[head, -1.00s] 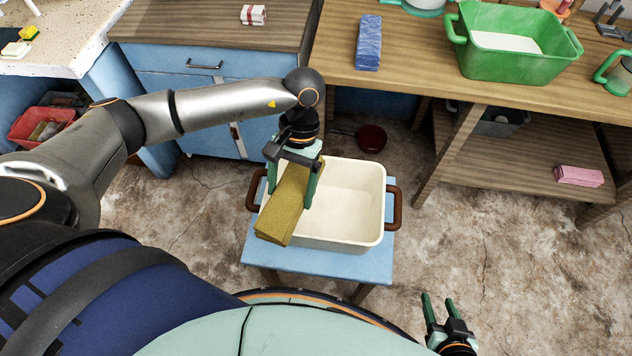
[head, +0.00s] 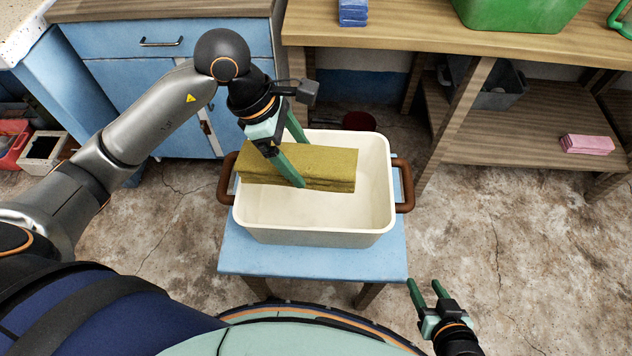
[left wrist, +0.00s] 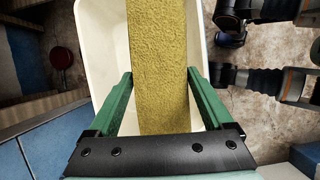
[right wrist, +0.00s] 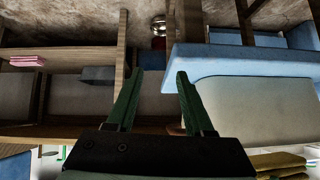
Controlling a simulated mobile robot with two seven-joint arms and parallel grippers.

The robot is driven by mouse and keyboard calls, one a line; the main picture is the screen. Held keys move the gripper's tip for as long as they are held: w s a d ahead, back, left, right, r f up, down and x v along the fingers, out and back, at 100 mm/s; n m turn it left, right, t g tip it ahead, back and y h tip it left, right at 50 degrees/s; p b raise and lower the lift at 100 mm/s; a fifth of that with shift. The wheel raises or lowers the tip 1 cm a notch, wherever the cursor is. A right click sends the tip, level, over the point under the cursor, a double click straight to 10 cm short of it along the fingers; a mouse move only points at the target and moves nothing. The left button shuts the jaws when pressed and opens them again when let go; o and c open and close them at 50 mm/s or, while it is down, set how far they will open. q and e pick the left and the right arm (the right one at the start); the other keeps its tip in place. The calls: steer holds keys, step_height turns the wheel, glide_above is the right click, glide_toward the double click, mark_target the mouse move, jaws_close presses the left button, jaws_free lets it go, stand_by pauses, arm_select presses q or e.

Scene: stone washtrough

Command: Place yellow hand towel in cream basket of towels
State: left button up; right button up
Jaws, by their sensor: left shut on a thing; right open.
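A folded yellow towel (head: 325,167) is held level across the back part of the cream basket (head: 285,236), which has brown handles. My left gripper (head: 298,164) is shut on the towel, one finger on each side. In the left wrist view the towel (left wrist: 157,70) runs between the two fingers, with the cream basket (left wrist: 103,45) around it. How far the towel is above the basket floor I cannot tell. The basket's visible floor is bare. My right gripper (head: 430,296) is open and empty, low at the right, away from the basket.
The basket stands on a blue stool (head: 245,262). Behind are a blue cabinet (head: 110,85) and a wooden bench (head: 410,45) with a blue towel (head: 353,12) and a green tub (head: 515,12). A pink towel (head: 587,144) lies on the lower shelf. A dark red pan (head: 360,121) is behind the basket.

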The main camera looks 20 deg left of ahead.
mark_target(298, 167)
arm_select(q)
steer(key=shift+f, duration=0.2)
step_height(298, 167, down, 3)
steer(key=shift+r+n+b, duration=0.1)
steer(key=shift+n+b, duration=0.2)
steer(key=shift+b, duration=0.15)
step_height(298, 167, down, 11)
steer(key=shift+w+r+b, duration=0.1)
steer(key=shift+r+b, duration=0.1)
steer(key=shift+b, duration=0.9)
step_height(298, 167, down, 4)
steer(key=shift+f+b, duration=0.1)
steer(key=shift+b, duration=0.4)
arm_select(e)
steer(key=w+r+n+t+y, duration=0.1)
steer(key=w+r+t, duration=0.3)
steer(key=r, duration=0.4)
steer(key=w+r+n+t+y, duration=0.1)
steer(key=w+r+t, duration=0.3)
steer(key=r, duration=0.5)
steer(key=shift+t, duration=0.3)
arm_select(q)
steer(key=shift+f, duration=0.1)
arm_select(e)
steer(key=shift+r+n, duration=0.3)
steer(key=shift+r, duration=0.1)
arm_select(q)
steer(key=o, duration=1.3)
arm_select(e)
steer(key=shift+r, duration=0.1)
